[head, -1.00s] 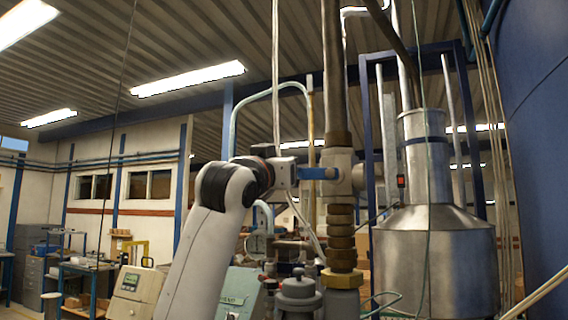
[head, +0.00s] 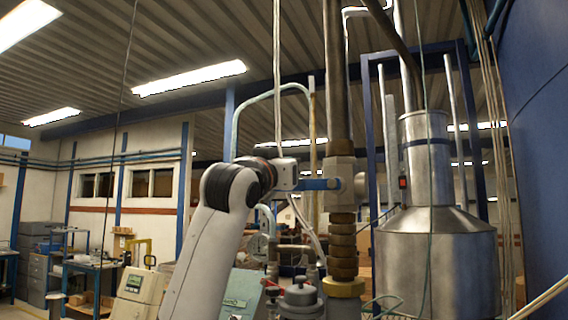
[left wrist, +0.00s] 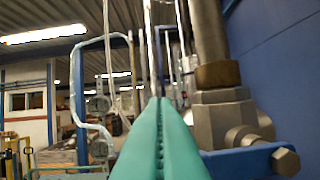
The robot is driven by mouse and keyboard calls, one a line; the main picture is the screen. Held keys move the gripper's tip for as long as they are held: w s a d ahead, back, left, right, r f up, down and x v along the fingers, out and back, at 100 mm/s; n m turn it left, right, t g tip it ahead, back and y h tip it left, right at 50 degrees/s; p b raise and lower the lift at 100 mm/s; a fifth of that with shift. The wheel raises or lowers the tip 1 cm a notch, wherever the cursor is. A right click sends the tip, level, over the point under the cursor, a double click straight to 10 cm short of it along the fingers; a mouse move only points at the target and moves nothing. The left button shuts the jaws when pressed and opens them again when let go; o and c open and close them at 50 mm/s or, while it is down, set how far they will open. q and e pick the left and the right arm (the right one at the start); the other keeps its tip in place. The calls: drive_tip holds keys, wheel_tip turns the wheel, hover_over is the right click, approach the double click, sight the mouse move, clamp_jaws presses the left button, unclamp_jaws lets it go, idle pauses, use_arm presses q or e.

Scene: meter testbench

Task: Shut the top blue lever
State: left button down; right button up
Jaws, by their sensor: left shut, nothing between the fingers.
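The top blue lever (head: 316,184) lies level, pointing left from the valve body (head: 344,190) on a vertical pipe, crosswise to that pipe. It also shows at the lower right of the left wrist view (left wrist: 235,163), fixed by a bolt on the valve. My left gripper (left wrist: 158,110) is shut and empty, its teal fingers together just left of the lever. In the wrist view the fingers overlap the lever's left end; I cannot tell whether they touch it. In the head view the gripper body (head: 286,174) is beside the lever's left end, its fingers hidden. My right gripper is not in view.
The brass-coloured pipe (head: 336,75) rises above the valve, and a stacked coupling (head: 342,250) sits below. A large metal tank (head: 435,260) stands to the right, before a blue wall. Pipework and a grey fitting (head: 300,295) stand low in front. Thin hanging cables pass close by.

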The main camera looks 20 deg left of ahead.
use_arm(q)
drive_tip(key=r+b+v, duration=0.1)
drive_tip(key=b+v, duration=0.4)
drive_tip(key=v, duration=0.5)
drive_tip(key=shift+s+d+r, duration=0.25)
drive_tip(key=shift+r, duration=0.05)
drive_tip(key=shift+w, duration=0.1)
